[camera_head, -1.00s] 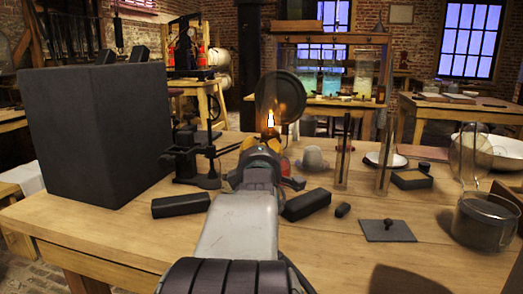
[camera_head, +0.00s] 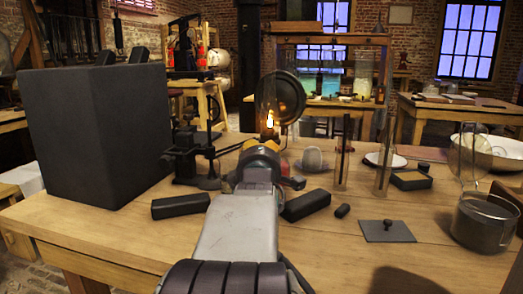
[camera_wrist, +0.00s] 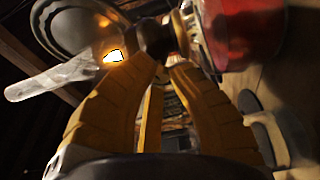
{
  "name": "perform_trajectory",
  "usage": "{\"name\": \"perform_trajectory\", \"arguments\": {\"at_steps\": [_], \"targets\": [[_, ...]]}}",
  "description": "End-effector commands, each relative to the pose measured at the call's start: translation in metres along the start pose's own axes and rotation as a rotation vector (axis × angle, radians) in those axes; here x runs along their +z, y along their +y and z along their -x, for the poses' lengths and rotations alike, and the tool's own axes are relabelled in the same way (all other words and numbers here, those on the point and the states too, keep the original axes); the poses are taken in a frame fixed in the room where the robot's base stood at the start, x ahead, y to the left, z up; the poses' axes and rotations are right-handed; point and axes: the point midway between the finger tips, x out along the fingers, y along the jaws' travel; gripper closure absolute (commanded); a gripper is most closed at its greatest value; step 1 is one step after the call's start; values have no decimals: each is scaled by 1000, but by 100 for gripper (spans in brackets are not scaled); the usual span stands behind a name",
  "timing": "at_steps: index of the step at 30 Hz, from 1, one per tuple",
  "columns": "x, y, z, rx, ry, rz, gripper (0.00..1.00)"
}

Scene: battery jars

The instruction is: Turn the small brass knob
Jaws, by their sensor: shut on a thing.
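The small brass knob (camera_wrist: 156,38) shows as a dark, rounded piece between my yellow fingertips in the wrist view. My gripper (camera_wrist: 165,58) is shut on it, and the fingers hide part of it. In the head view my gripper (camera_head: 262,147) is at the lamp, and its wrist hides the knob. The lamp has a lit flame (camera_head: 270,119), a clear glass chimney (camera_wrist: 50,80) and a round dark reflector (camera_head: 288,95). A red, glossy body (camera_wrist: 245,30) lies just right of the fingertips in the wrist view.
A black stand with an arm (camera_head: 190,160) is close left of my gripper. Dark blocks (camera_head: 180,206) (camera_head: 306,205) lie on both sides of my arm. Glass tubes (camera_head: 342,155) stand to the right. A large dark box (camera_head: 95,135) fills the table's left.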

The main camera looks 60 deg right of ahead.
Motion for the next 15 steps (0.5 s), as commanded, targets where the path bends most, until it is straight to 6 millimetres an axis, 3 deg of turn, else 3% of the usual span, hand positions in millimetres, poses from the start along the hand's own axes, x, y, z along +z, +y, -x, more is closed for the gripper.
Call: {"name": "perform_trajectory", "arguments": {"at_steps": [9, 15], "targets": [[1, 0, 0, -117, 6, 260, 100], [2, 0, 0, -148, 11, 327, 100]]}}
